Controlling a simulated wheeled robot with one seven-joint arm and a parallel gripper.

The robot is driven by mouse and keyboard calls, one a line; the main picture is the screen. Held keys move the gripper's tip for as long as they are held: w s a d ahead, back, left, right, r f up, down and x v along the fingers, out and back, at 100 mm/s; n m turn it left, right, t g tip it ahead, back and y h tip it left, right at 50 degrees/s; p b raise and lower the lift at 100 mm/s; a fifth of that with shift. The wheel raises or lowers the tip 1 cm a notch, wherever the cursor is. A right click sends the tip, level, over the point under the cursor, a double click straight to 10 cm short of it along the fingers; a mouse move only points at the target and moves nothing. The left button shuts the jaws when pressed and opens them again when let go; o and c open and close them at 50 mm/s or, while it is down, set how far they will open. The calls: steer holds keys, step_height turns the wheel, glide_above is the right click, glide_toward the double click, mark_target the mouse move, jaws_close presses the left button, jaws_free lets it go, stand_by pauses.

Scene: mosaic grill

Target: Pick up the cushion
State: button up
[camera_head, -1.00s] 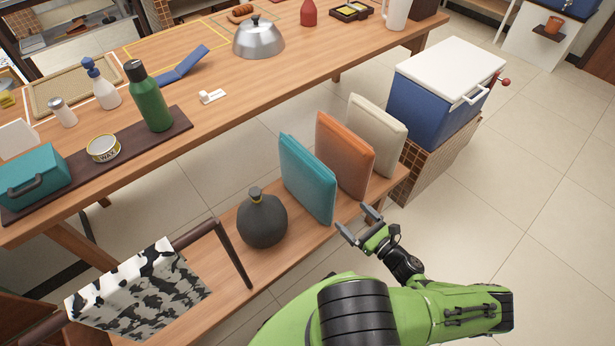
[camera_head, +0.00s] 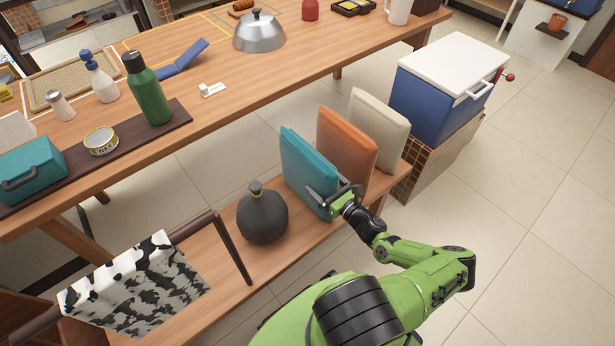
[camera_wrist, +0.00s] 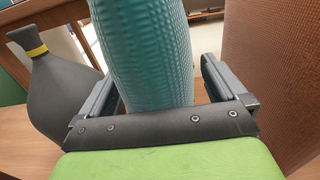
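A teal cushion (camera_head: 306,172) stands upright on the low wooden bench. An orange cushion (camera_head: 345,143) and a cream cushion (camera_head: 378,128) stand upright to its right. My gripper (camera_head: 329,196) is at the near edge of the teal cushion. In the wrist view the teal cushion (camera_wrist: 148,55) lies between the two open fingers, one on each side of it. A gap shows between the cushion and the right finger; contact on the left side is hard to tell. The orange cushion (camera_wrist: 275,70) is just right of the right finger.
A cow-print cloth (camera_head: 135,285) hangs at lower left. A blue cooler (camera_head: 435,100) stands at right. The floor at right is clear.

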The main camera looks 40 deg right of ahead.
steer(key=c, duration=1)
steer(key=shift+r, duration=0.15)
